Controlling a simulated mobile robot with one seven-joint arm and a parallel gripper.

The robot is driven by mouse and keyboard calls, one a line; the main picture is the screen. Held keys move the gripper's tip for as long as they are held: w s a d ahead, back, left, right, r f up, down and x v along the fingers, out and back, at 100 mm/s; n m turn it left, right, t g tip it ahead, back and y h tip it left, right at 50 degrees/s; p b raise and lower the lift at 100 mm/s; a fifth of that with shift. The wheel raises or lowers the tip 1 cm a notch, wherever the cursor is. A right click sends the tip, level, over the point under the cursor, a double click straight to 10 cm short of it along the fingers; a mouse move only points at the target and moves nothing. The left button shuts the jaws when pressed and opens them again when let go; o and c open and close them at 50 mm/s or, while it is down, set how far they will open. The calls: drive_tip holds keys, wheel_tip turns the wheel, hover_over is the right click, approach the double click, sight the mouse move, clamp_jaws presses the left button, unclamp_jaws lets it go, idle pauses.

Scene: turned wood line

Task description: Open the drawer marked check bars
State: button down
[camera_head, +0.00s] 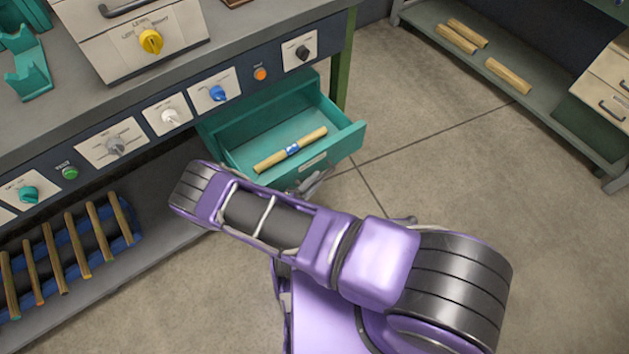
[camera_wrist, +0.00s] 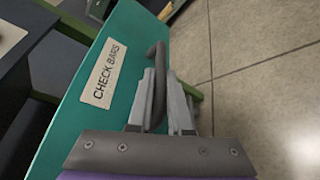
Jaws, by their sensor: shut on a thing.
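The teal check bars drawer (camera_head: 342,150) is pulled well out from under the bench. A wooden bar with a blue band (camera_head: 291,149) lies inside it. The wrist view shows the drawer front (camera_wrist: 75,120) with its label reading CHECK BARS (camera_wrist: 103,73). My gripper (camera_wrist: 166,85) is shut on the drawer's dark handle (camera_wrist: 158,55), with one finger on each side. In the head view my gripper (camera_head: 317,183) shows only in part at the drawer front, behind my purple arm. The handle is hard to make out there.
The bench front carries several knobs and buttons, including a blue knob (camera_head: 218,93) and an orange button (camera_head: 260,73). A shelf (camera_head: 540,110) with loose bars is at upper right. Floor right of the drawer is clear.

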drive_tip(key=shift+a, duration=0.15)
drive_tip(key=c, duration=1.1)
unclamp_jaws()
drive_tip(key=v, duration=1.7)
drive_tip(key=shift+s+p, duration=0.25)
drive_tip(key=shift+p, duration=0.15)
drive_tip(key=shift+r, duration=0.1)
